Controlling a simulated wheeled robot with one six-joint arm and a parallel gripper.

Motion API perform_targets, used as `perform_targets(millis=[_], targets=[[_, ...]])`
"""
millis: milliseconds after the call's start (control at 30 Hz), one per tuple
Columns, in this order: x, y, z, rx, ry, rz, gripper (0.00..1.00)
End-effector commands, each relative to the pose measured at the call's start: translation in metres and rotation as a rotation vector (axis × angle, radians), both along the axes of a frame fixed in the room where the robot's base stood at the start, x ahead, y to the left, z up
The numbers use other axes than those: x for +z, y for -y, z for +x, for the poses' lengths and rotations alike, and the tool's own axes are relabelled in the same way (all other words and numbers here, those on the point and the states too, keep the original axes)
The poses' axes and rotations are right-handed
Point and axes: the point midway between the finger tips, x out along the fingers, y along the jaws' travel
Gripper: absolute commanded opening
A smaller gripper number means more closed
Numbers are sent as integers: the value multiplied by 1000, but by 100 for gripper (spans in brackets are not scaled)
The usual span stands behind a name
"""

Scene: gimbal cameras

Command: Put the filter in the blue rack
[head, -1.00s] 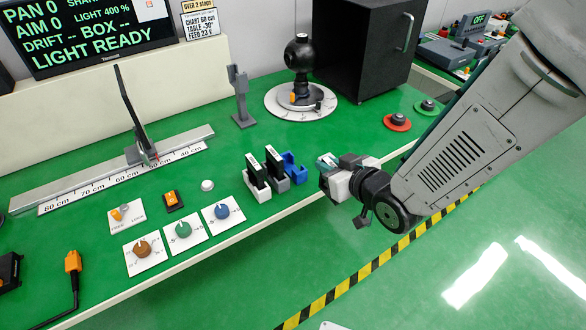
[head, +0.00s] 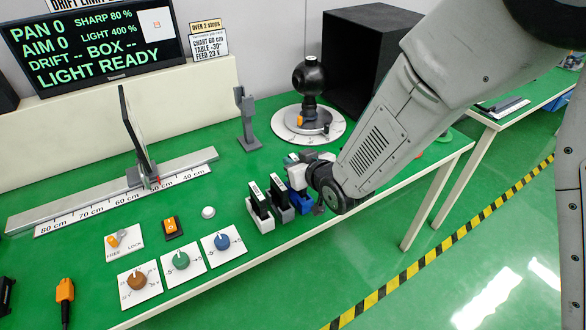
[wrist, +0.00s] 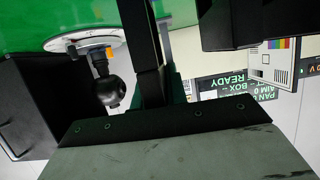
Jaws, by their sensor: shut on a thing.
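The blue rack (head: 298,202) stands at the right end of a row of three small racks near the table's front edge. My gripper (head: 297,167) is right over the blue rack in the head view and partly covers it. It is shut on the filter, which is mostly hidden there by the gripper. In the wrist view a dark upright slab shows in the middle, but I cannot tell filter from finger. I cannot tell whether the filter touches the blue rack.
A white rack (head: 261,223) and a grey rack (head: 284,214) with dark upright plates stand close on the left. Behind are a black ball-headed device (head: 308,78) on a round white dial (head: 290,125) and a grey post (head: 246,120). Knob panels (head: 183,261) lie front left.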

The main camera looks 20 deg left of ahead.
Motion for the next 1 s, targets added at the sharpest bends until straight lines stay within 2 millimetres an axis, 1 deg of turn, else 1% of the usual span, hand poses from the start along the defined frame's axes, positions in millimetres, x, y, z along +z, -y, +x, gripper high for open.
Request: perform_targets(millis=[33,133,200,367,400,433,467,767,867,1000], targets=[[-15,2,-2,1,-8,-8,0],[-31,2,-2,1,-9,-8,0],[-35,2,-3,2,-9,-9,0],[-37,2,-5,4,-13,-13,0],[-37,2,-5,4,-14,-14,22],[-38,2,-5,4,-14,-14,31],[-37,2,-5,4,-14,-13,36],[-33,2,-4,3,-7,-7,36],[-29,7,-8,3,-6,-5,36],[-19,24,-23,2,-4,-4,36]])
